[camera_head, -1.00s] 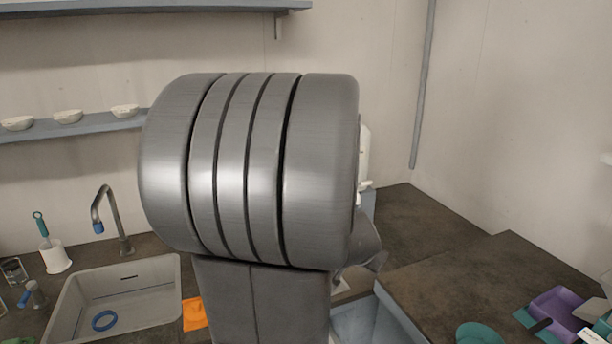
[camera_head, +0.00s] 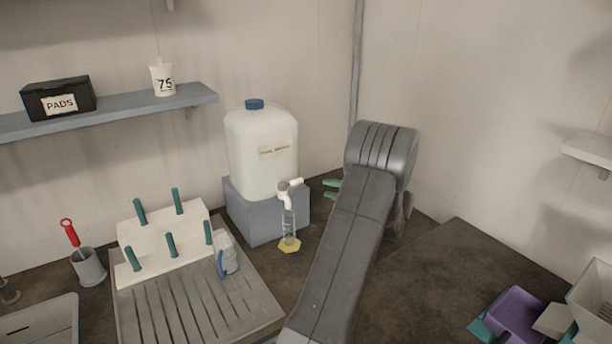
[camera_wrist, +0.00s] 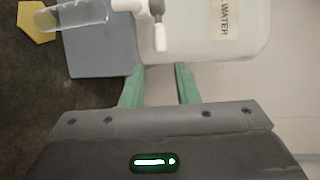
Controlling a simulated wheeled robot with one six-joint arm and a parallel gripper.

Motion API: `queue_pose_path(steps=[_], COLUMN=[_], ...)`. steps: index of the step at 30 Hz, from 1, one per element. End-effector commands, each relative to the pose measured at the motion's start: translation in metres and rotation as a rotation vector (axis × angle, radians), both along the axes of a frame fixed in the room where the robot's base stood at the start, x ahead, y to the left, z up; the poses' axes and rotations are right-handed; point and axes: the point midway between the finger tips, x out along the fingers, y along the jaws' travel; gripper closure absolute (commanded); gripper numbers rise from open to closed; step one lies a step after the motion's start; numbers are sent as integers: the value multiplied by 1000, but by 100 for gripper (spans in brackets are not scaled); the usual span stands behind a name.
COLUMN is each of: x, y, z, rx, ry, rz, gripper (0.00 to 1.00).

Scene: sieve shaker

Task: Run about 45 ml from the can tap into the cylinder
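A white can (camera_head: 262,150) with a blue cap stands on a grey block (camera_head: 240,212). Its white tap (camera_head: 285,197) faces the front right, and the tap's lever (camera_wrist: 160,36) shows in the wrist view. A clear measuring cylinder (camera_head: 289,222) with a yellow foot (camera_head: 289,244) stands upright below the tap spout. It also shows in the wrist view (camera_wrist: 76,15), its mouth close to the spout. I cannot make out a liquid level. My gripper (camera_head: 333,189) is right of the tap, its green fingers spread and empty. In the wrist view the fingertips (camera_wrist: 159,70) are apart from the lever.
A peg rack (camera_head: 160,240) on a ribbed draining board (camera_head: 195,305) stands left, with a bottle (camera_head: 227,255) beside it. A beaker with a red-handled tool (camera_head: 88,267) is farther left. A purple tray (camera_head: 518,312) lies at right.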

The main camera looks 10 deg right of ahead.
Motion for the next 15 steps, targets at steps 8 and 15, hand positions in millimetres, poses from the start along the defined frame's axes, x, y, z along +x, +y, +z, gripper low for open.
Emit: queue_pose_path(steps=[8,15], x=[13,49], y=[17,54], z=[-5,-11], rx=[26,25], ry=[15,14], rz=[27,27], gripper=[72,72])
